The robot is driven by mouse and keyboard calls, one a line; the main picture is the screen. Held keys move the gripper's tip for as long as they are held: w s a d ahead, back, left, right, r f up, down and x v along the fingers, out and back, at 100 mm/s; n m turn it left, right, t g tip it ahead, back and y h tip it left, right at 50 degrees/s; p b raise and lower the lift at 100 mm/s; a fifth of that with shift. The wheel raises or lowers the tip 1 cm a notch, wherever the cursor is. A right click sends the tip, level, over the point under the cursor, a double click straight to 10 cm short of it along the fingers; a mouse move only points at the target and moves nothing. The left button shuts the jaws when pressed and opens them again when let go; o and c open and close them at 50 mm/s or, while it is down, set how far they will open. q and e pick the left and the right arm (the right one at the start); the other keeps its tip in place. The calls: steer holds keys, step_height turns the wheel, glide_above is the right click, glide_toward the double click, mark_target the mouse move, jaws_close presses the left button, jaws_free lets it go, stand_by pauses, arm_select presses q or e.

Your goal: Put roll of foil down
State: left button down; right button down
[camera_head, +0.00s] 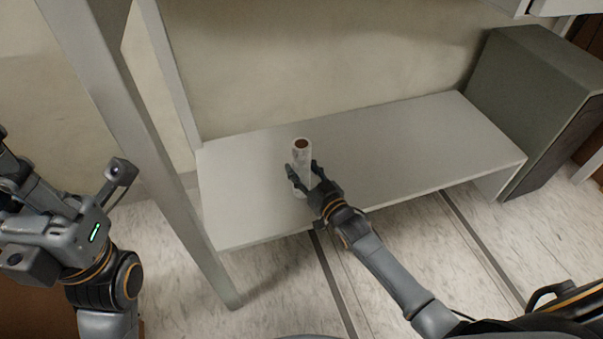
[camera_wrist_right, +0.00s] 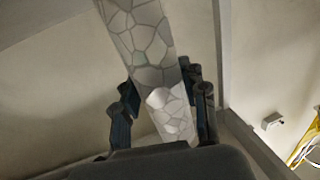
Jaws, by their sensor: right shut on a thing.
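The roll of foil (camera_head: 302,157) is a pale tube with a brown core at its top end. It stands about upright over the grey-white shelf (camera_head: 410,140) in the head view. My right gripper (camera_head: 303,179) is shut around the roll, low on its side. In the right wrist view the roll (camera_wrist_right: 145,45) shows a cracked, stone-like pattern and runs between the two dark fingers (camera_wrist_right: 160,105). I cannot tell whether its lower end touches the shelf. My left gripper (camera_head: 60,195) is at the left edge, away from the shelf; its fingers are not clear.
The shelf is bare to the right of the roll. A grey upright post (camera_head: 125,120) stands at the shelf's left front. A grey-green box-like cabinet (camera_head: 530,90) stands at its right end. A wall (camera_head: 330,50) is behind. In the wrist view something yellow (camera_wrist_right: 305,145) shows at the right.

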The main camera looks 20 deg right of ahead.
steer(key=shift+r, duration=0.15)
steer(key=c, duration=1.1)
jaws_free()
steer(key=shift+f, duration=0.25)
steer(key=o, duration=0.4)
steer(key=shift+r, duration=0.1)
